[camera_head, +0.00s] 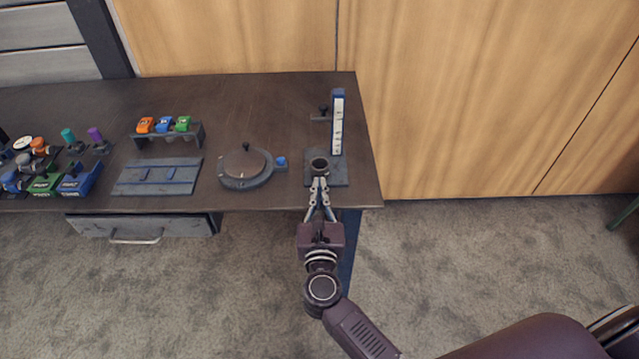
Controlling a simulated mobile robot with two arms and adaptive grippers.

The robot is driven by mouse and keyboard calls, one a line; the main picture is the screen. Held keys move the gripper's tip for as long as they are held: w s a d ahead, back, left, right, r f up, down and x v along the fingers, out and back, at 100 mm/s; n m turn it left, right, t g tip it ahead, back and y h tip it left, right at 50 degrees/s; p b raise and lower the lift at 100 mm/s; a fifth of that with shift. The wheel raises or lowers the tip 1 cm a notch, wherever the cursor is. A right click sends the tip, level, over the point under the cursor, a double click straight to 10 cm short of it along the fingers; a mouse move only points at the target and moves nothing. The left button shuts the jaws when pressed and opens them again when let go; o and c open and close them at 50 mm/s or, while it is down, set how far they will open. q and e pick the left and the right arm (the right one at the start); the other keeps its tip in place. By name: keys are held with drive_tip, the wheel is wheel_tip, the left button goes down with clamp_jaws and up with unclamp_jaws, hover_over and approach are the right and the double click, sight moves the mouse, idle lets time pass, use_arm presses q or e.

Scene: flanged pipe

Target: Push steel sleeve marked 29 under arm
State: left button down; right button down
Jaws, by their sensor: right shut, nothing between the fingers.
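A short dark grey steel sleeve (319,164) stands upright on a dark base plate (340,179) near the table's right front corner. Its round open top faces up; no number is readable on it. Behind it rises a blue post (338,122) with a white scale, and a small dark arm (321,117) sticks out from the post to the left. My right gripper (319,184) is shut and empty. Its fingertips are right at the front side of the sleeve; I cannot tell whether they touch it. My left gripper is not in view.
Left of the plate is a round lidded fixture (246,166) with a blue knob. Further left are a flat grey panel (158,176), a rack (167,132) with coloured blocks, and several coloured parts. A drawer (144,226) hangs under the table's front edge.

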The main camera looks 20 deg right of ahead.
sight(319, 176)
drive_tip(key=shift+w, duration=0.2)
drive_tip(key=shift+b+x, duration=0.4)
drive_tip(key=shift+x, duration=1.55)
drive_tip(key=shift+s, duration=0.1)
